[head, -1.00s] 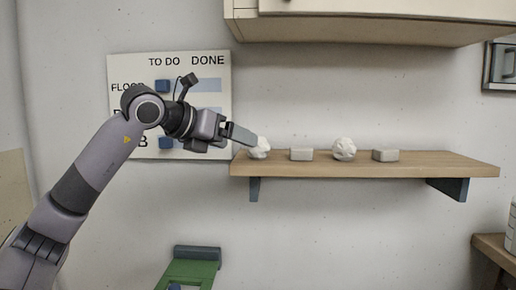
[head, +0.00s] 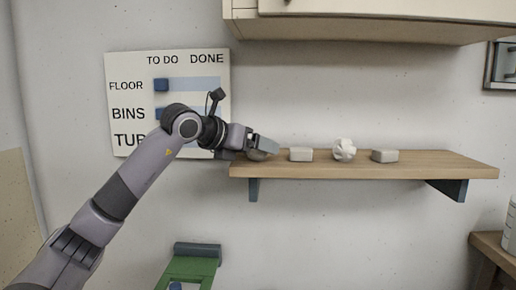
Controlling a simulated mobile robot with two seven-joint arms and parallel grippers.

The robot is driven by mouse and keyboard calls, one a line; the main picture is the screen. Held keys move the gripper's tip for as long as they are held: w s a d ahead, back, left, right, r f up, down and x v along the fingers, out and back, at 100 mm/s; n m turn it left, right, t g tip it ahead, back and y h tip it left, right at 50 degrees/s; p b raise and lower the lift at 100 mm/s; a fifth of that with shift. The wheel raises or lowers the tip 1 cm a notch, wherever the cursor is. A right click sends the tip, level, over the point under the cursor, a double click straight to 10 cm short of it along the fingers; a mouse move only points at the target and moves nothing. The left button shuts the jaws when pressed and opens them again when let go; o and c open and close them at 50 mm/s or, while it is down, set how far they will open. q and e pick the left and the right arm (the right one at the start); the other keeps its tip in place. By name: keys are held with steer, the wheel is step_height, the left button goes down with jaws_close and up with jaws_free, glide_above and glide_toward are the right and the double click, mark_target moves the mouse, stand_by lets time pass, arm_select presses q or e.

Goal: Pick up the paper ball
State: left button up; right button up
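A white crumpled paper ball (head: 344,150) sits on the wooden shelf (head: 400,169) between two pale blocks. A second rounded lump (head: 257,156) is at the shelf's left end, mostly hidden by my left gripper, and looks greyish. My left gripper (head: 268,146) reaches in from the left at this lump, its fingers pointing right. I see the fingers from the side, so their opening and any hold on the lump cannot be told. My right gripper is not in view.
Two pale blocks (head: 301,154) and (head: 385,156) lie on the shelf. A cabinet (head: 370,22) hangs above it. A TO DO / DONE board (head: 125,70) is on the wall behind my arm. A green object (head: 190,270) stands below.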

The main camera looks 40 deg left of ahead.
arm_select(q)
steer(key=c, duration=1.1)
steer(key=shift+c, duration=0.2)
